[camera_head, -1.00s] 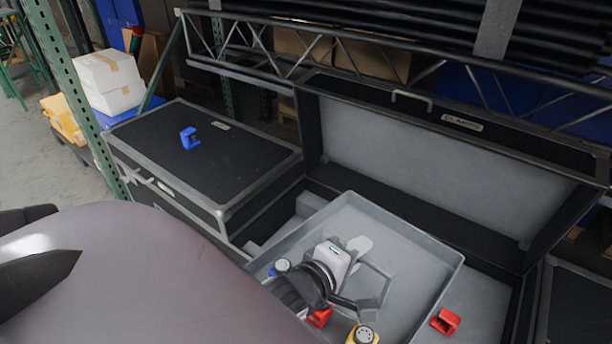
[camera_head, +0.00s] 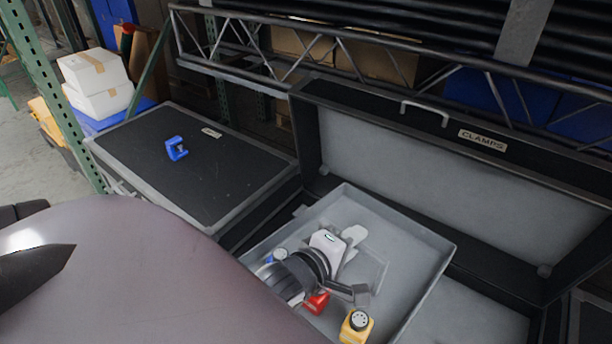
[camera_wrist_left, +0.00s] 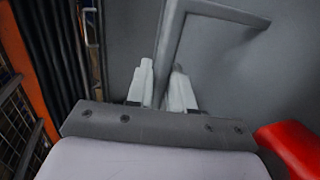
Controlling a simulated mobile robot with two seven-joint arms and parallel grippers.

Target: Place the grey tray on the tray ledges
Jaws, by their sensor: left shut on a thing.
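The grey tray (camera_head: 418,243) is over the open black case, tilted in the picture, with blue (camera_head: 269,260), red (camera_head: 317,302) and yellow (camera_head: 356,327) clamps in it. My left gripper (camera_head: 348,243) reaches into the tray and is shut on its grey bar handle. The left wrist view shows the white fingers (camera_wrist_left: 163,88) on both sides of the handle bar (camera_wrist_left: 172,45). A small grey block (camera_head: 301,211) in the case, left of the tray, may be a tray ledge. The other ledges are hidden. I cannot tell whether the tray touches any ledge. My right gripper is not in view.
The case's raised lid (camera_head: 440,190), labelled CLAMPS, stands behind the tray. A closed black case (camera_head: 225,175) with a blue clamp (camera_head: 176,148) on top is to the left. A metal truss (camera_head: 330,60) runs behind. The case's grey floor (camera_head: 480,315) shows at right.

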